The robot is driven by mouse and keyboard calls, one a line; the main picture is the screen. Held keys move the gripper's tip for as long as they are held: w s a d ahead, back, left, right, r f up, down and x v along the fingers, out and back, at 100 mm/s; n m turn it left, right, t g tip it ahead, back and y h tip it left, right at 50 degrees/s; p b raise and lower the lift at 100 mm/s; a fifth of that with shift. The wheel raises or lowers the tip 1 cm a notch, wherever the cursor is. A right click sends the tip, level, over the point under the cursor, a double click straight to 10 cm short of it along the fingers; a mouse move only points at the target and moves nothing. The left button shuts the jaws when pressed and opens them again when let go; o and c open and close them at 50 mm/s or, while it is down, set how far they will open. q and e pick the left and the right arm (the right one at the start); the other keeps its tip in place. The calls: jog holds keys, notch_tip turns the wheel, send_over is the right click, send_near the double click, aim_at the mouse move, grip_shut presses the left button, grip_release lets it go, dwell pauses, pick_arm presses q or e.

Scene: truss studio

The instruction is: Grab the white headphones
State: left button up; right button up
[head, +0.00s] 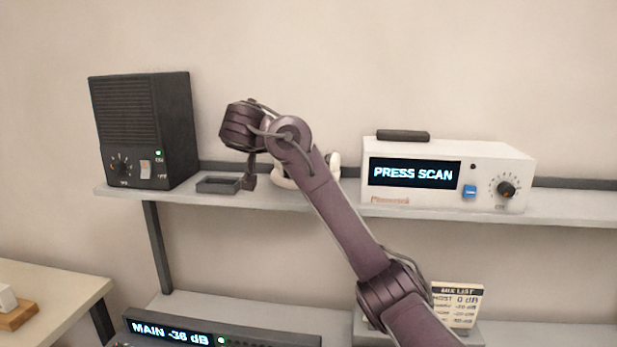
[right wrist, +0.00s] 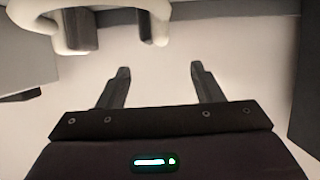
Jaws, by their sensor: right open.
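The white headphones (head: 283,182) rest on the upper shelf, mostly hidden behind my right arm in the head view. In the right wrist view the headphones (right wrist: 72,38) show at the top, with a white band and dark grey pads, beyond the fingertips and toward the upper left. My right gripper (head: 249,183) points down just left of the headphones in the head view. In the right wrist view the right gripper (right wrist: 160,70) is open, with nothing between its fingers. My left gripper is not in view.
A black speaker box (head: 145,130) and a small dark tray (head: 218,185) stand left on the upper shelf (head: 420,210). A white scanner box (head: 515,165) with a dark bar (head: 403,135) on top stands right. Below are a display unit (head: 270,335) and a list card (head: 457,302).

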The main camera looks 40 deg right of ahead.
jog(key=shift+s+a+f+b, duration=0.15)
jog(key=shift+a+f+b, duration=0.05)
jog(key=shift+f+b, duration=0.25)
jog(key=p+x, duration=0.2)
jog(key=x, duration=0.2)
jog(key=p+x, duration=0.2)
jog(key=x, duration=0.1)
jog(key=shift+d+f, duration=0.2)
jog(key=shift+d, duration=0.3)
jog(key=shift+d+f, duration=0.15)
jog(key=shift+f, duration=0.05)
jog(key=shift+c, duration=0.4)
jog(key=c, duration=1.2)
jog(key=shift+o, duration=0.2)
jog(key=shift+r, duration=0.1)
